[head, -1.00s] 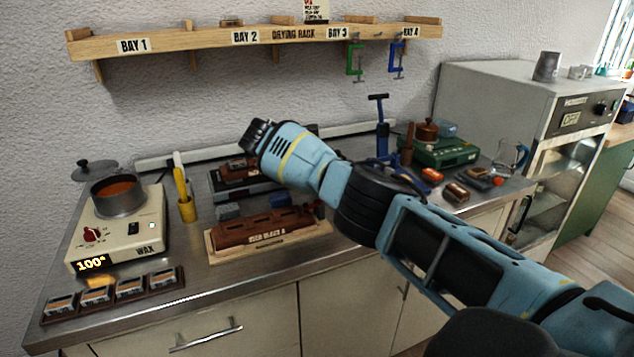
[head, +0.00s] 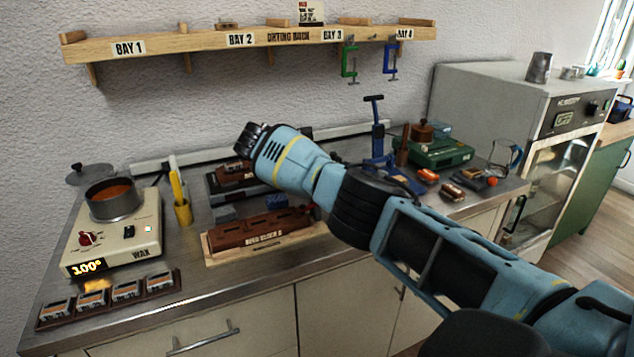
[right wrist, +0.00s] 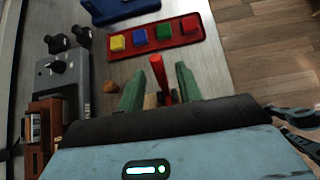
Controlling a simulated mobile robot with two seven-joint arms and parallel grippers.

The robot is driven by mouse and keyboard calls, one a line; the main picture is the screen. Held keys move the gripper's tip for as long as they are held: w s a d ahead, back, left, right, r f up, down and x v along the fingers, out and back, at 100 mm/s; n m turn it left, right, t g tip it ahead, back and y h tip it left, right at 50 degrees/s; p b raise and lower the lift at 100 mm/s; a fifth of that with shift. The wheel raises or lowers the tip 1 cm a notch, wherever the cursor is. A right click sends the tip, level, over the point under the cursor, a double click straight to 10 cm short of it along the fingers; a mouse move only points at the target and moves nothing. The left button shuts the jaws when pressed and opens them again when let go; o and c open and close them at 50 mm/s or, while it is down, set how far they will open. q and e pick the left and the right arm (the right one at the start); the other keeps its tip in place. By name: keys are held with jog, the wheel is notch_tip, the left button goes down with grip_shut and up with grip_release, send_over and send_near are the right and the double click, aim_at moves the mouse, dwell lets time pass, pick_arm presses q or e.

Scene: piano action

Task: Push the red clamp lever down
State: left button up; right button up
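The red clamp lever (right wrist: 158,76) stands up between the two green fingers of my right gripper (right wrist: 158,86) in the right wrist view. The fingers are spread, with a visible gap on each side of the lever. The lever's lower end is hidden near the gripper body. In the head view my right arm reaches over the bench from the right, and its wrist hides the fingers. I cannot clearly make out the lever there. My left gripper is out of view.
A red tray (right wrist: 132,51) with coloured blocks and a grey box (right wrist: 62,72) with black knobs lie near the gripper. A brown block on a wooden base (head: 208,255), a wax heater (head: 133,250) and a green case (head: 440,155) crowd the bench. A shelf (head: 200,45) hangs above.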

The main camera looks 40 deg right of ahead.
jog(key=shift+w+a+r, duration=0.1)
jog(key=shift+a+r, duration=0.1)
jog(key=b+v, duration=0.1)
jog(key=v, duration=0.6)
jog(key=shift+b, duration=0.4)
jog(key=shift+a, duration=0.15)
